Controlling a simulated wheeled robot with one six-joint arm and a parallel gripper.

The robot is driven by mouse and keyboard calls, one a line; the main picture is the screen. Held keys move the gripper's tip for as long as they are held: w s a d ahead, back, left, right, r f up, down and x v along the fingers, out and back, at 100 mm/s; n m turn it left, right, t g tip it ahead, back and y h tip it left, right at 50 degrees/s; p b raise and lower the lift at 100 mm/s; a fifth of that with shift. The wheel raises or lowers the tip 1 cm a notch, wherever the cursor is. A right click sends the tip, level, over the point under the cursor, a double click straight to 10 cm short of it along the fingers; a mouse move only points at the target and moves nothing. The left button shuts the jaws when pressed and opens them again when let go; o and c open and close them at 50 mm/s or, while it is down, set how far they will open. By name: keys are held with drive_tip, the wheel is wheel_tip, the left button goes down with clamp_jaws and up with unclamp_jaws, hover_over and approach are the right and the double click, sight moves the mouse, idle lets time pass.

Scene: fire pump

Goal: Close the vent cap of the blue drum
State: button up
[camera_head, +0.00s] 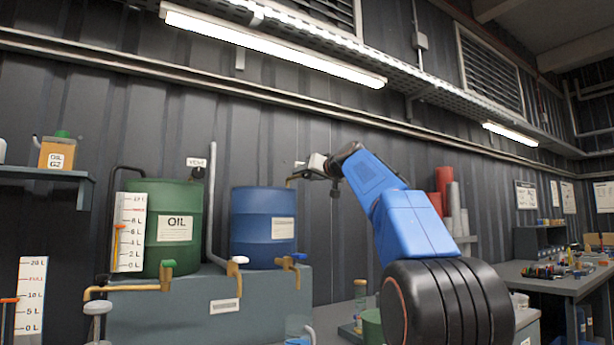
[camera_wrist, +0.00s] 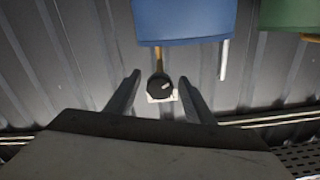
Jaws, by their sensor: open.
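The blue drum (camera_head: 264,226) stands on a grey bench in the head view. It also shows at the top of the wrist view (camera_wrist: 185,20). A brass pipe (camera_wrist: 158,58) runs from it to a round black vent cap (camera_wrist: 157,88) with a small white mark. A pale plate shows behind the cap. My gripper (camera_wrist: 158,79) is open, with one finger on each side of the cap and a gap at both sides. I cannot tell the cap's setting.
A green oil drum (camera_head: 172,228) with its own black vent cap (camera_head: 197,173) stands left of the blue drum. A grey pipe (camera_head: 211,205) rises between them. Brass taps (camera_head: 291,264) project in front. The ribbed wall (camera_head: 330,230) is close behind.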

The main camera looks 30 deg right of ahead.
drive_tip(key=c, duration=1)
drive_tip(key=shift+c, duration=0.2)
drive_tip(key=shift+m, duration=0.4)
drive_tip(key=m, duration=1.6)
drive_tip(key=shift+m, duration=0.3)
drive_tip(key=m, duration=0.6)
drive_tip(key=shift+f, duration=0.1)
drive_tip(key=shift+m, duration=0.4)
